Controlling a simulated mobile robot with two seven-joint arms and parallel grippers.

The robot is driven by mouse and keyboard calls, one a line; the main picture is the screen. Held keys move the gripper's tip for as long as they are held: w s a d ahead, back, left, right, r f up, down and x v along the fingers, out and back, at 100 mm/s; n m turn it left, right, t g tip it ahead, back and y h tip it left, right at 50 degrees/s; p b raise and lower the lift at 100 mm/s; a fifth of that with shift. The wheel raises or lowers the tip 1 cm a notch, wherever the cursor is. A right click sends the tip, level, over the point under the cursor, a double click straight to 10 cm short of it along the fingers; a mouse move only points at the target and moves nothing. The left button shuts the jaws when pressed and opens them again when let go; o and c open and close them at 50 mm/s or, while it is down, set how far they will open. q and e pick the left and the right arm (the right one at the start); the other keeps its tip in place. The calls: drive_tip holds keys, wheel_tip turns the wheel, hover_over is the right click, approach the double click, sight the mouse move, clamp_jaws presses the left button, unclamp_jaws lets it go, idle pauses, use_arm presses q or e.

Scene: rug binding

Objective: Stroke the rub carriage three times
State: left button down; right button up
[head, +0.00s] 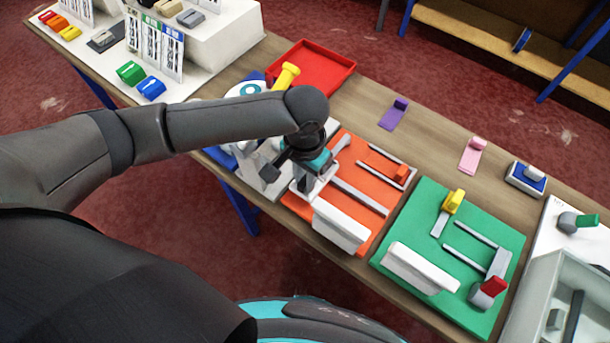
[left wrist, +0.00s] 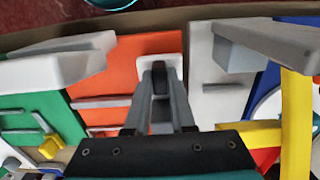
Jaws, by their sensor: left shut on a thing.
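The orange board (head: 362,151) lies mid-table with grey rails and a white raised bar (head: 340,226) along its near edge. My left gripper (head: 312,178) reaches down over the board's left end. It is shut on a small grey and white block, which I take to be the rub carriage (head: 300,204); the hand hides much of it. In the left wrist view the fingers (left wrist: 159,97) close in front of a white block (left wrist: 172,64) on the orange board (left wrist: 128,62). The gripped part is mostly hidden between them. My right gripper is not in view.
The green board (head: 470,225) with yellow and red handles is right of the orange one. A white-grey fixture (head: 262,181) and a yellow handle (head: 286,75) stand close left. A red tray (head: 322,62) lies behind. Purple (head: 393,115) and pink (head: 472,155) pieces lie at the back.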

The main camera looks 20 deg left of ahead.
use_arm(q)
drive_tip(key=shift+s+d+r+p, duration=0.1)
drive_tip(key=shift+d+p, duration=0.2)
drive_tip(key=shift+p, duration=0.1)
drive_tip(key=d+p, duration=0.1)
drive_tip(key=s+d+p, duration=0.1)
drive_tip(key=d, duration=0.1)
drive_tip(key=d+p, duration=0.1)
drive_tip(key=p, duration=0.1)
drive_tip(key=shift+s+d+r, duration=0.15)
drive_tip(key=shift+s+d, duration=0.2)
drive_tip(key=shift+s, duration=0.05)
drive_tip(key=d, duration=0.2)
drive_tip(key=s+d+p, duration=0.1)
drive_tip(key=d, duration=0.1)
drive_tip(key=s+d+p, duration=0.1)
drive_tip(key=d, duration=0.2)
drive_tip(key=shift+s+f, duration=0.2)
drive_tip(key=shift+s+d, duration=0.1)
drive_tip(key=shift+d, duration=0.05)
drive_tip(key=c, duration=0.8)
unclamp_jaws()
drive_tip(key=shift+d, duration=0.15)
drive_tip(key=shift+o, duration=0.2)
